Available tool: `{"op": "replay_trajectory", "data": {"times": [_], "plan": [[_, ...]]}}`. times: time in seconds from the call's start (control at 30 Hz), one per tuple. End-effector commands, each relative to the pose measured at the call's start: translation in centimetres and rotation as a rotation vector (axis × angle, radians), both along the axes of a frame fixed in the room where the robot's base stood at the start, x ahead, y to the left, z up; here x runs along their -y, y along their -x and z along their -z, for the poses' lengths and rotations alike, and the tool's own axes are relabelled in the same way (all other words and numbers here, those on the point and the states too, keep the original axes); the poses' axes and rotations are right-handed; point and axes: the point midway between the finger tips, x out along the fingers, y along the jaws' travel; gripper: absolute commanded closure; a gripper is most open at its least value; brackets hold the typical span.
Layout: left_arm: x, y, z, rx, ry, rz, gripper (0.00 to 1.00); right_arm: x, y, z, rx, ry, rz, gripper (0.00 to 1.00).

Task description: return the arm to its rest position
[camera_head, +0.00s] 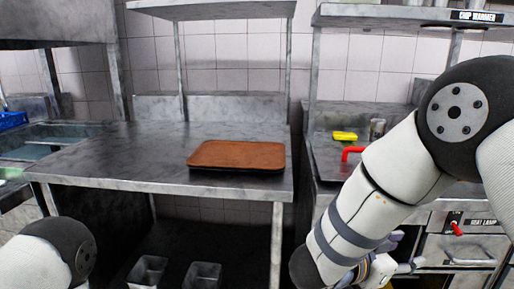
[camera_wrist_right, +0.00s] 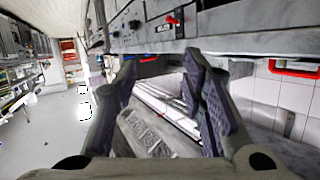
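My right arm (camera_head: 375,190) reaches in from the right side of the head view and bends down toward the bottom edge. Its gripper is mostly hidden behind the arm there. In the right wrist view my right gripper (camera_wrist_right: 160,75) has its dark fingers spread apart, with nothing between them. It hangs in front of the steel counter unit with the red-handled control. My left arm (camera_head: 55,255) shows only as a rounded joint at the lower left of the head view, and its gripper is out of the picture.
A brown tray (camera_head: 238,155) lies on the steel table (camera_head: 120,155). The counter at right holds a yellow item (camera_head: 345,136) and a red handle (camera_head: 352,152), close to my right arm. Two metal bins (camera_head: 203,275) stand under the table. Overhead shelves (camera_head: 400,15) run along the back.

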Motion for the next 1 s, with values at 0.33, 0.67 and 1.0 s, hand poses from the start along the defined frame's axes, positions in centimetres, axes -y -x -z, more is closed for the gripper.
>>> {"op": "replay_trajectory", "data": {"times": [0.33,0.67,1.0], "plan": [[0.0,0.1,0.0,-0.003,0.0,0.0,0.6,-1.5,12.8,23.6,-0.696,-0.315,-0.706,0.62],[0.0,0.1,0.0,-0.003,0.0,0.0,0.6,-4.5,34.9,28.0,-1.252,-0.761,-0.958,0.62],[0.0,0.1,0.0,-0.003,0.0,0.0,0.6,-4.9,37.7,27.5,-1.318,-0.824,-0.985,0.62]]}}
